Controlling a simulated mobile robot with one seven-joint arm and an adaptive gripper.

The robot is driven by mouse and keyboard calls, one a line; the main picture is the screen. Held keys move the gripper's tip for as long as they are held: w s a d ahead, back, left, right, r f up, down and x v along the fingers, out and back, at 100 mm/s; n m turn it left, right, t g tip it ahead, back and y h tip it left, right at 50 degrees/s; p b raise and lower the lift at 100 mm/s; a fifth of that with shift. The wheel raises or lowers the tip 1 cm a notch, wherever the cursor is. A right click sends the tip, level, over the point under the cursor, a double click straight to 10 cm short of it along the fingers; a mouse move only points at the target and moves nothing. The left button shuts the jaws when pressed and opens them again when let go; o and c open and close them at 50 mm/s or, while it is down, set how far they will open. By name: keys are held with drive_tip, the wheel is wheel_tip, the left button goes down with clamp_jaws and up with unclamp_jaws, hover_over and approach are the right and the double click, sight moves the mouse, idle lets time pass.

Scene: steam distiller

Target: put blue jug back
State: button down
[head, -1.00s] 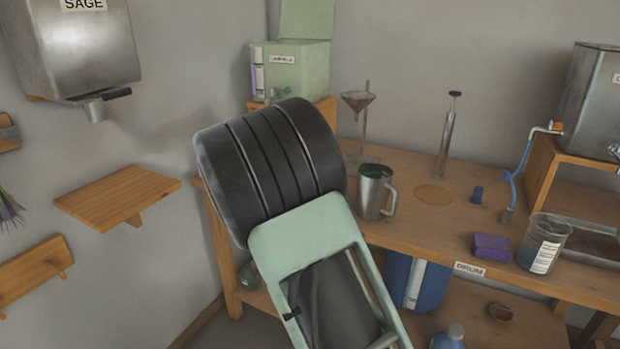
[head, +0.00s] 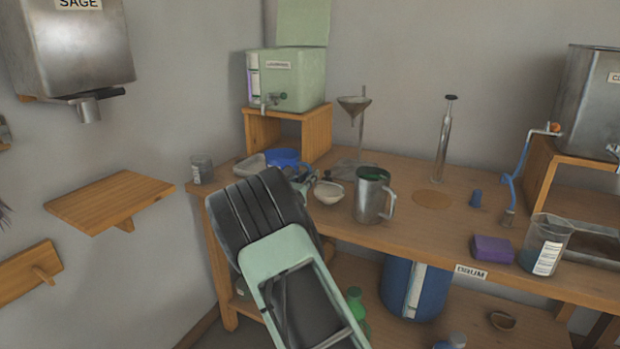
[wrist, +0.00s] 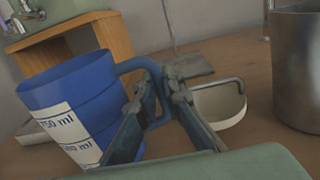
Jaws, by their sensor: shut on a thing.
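The blue jug (wrist: 75,95) is upright at the left of the wrist view, with white volume labels on its side. My gripper (wrist: 158,100) is shut on its handle. In the head view, only the top of the blue jug (head: 284,158) shows behind my arm, near the back left of the bench, in front of the wooden riser (head: 318,130). My gripper (head: 308,180) shows there just right of the jug. My arm hides the jug's lower part, so I cannot tell from that view whether it touches the bench.
A metal mug (head: 370,197) and a white bowl (head: 328,192) stand right of my gripper. A grey cup (head: 202,170) and a clear dish (head: 250,166) are at left. A green dispenser (head: 290,80) sits on the riser. A funnel stand (head: 360,130) is behind the mug.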

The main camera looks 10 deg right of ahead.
drive_tip(key=shift+r, duration=0.1)
drive_tip(key=c, duration=2.1)
unclamp_jaws()
drive_tip(key=shift+s+a, duration=0.15)
drive_tip(key=p+v, duration=0.2)
drive_tip(key=v, duration=0.9)
drive_tip(key=shift+s+a, duration=0.15)
drive_tip(key=shift+s, duration=0.1)
